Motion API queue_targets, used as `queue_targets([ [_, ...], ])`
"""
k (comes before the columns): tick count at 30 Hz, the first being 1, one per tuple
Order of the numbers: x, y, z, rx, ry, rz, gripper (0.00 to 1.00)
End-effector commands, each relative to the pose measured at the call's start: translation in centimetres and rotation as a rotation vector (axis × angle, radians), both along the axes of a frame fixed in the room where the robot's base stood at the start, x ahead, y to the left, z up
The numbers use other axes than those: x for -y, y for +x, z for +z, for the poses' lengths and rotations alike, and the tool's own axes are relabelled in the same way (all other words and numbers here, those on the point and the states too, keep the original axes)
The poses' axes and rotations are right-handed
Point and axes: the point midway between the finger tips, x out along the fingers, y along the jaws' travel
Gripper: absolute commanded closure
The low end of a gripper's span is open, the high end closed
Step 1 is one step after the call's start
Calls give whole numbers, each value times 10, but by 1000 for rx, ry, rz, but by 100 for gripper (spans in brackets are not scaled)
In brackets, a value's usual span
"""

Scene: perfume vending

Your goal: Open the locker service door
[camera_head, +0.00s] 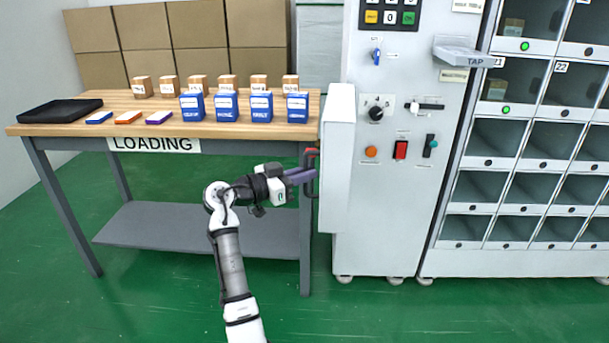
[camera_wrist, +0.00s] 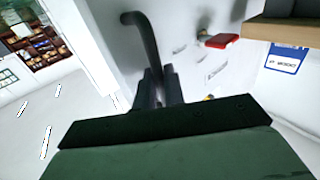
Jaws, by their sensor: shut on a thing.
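The locker service door (camera_head: 338,150) is a white slab at the left side of the grey vending cabinet. A dark handle (camera_head: 310,188) stands out from its left face, with a red part (camera_head: 311,153) near its top. My gripper (camera_head: 312,175) reaches in from the left and is shut on the handle. In the wrist view the dark curved handle (camera_wrist: 146,38) runs down between my fingers (camera_wrist: 159,88), which hide its lower end. A red piece (camera_wrist: 221,41) sits on the white surface to its right. I cannot tell how far the door stands from its frame.
The wooden table (camera_head: 60,130) is close behind my arm, with several blue boxes (camera_head: 226,108), small brown boxes and a black tray (camera_head: 58,110). The cabinet panel (camera_head: 400,200) and locker compartments (camera_head: 530,140) fill the right. Green floor (camera_head: 160,300) is clear in front.

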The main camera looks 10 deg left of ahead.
Motion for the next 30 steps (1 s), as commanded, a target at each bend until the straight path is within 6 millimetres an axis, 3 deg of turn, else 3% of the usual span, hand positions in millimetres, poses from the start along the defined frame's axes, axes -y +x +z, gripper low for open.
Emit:
queue_targets([
  [2,5,2,-2,-6,2,-3,100],
  [3,5,3,-2,-6,2,-3,87],
  [8,4,2,-2,-5,1,-3,68],
  [20,-5,-4,-1,-2,1,0,68],
  [30,-61,-46,-1,-2,0,2,68],
])
